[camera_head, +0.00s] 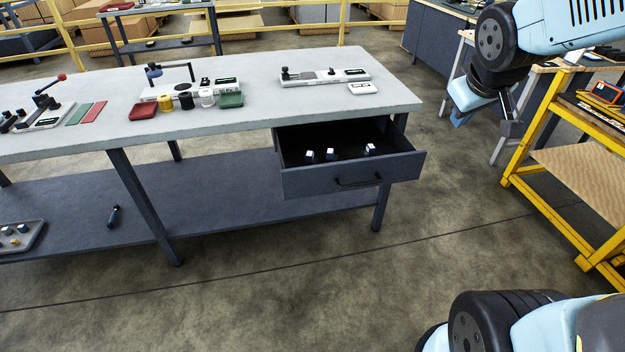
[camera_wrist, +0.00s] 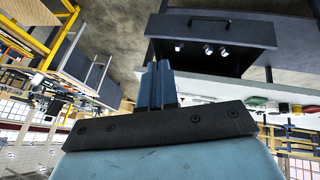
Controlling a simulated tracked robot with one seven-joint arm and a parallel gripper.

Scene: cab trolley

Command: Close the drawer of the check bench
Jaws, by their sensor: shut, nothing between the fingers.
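The check bench (camera_head: 245,117) has a pale grey top and dark legs. Its drawer (camera_head: 300,183) stands pulled open at the bench's right end, with a black bar handle on its front. Several small pale-topped blocks lie inside it. In the wrist view, which is upside down, the drawer (camera_wrist: 258,29) shows at the upper right with its handle. My gripper (camera_wrist: 157,68) is shut and empty, its fingers side by side. In the head view my gripper (camera_head: 458,120) hangs in the air to the right of the bench, apart from the drawer.
Gauges, coloured cups and red and green trays sit on the bench top. A lower shelf (camera_head: 230,200) holds a grey tray (camera_head: 22,238) at the left. A yellow trolley (camera_head: 575,150) stands at the right. The floor (camera_head: 300,285) in front of the drawer is clear.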

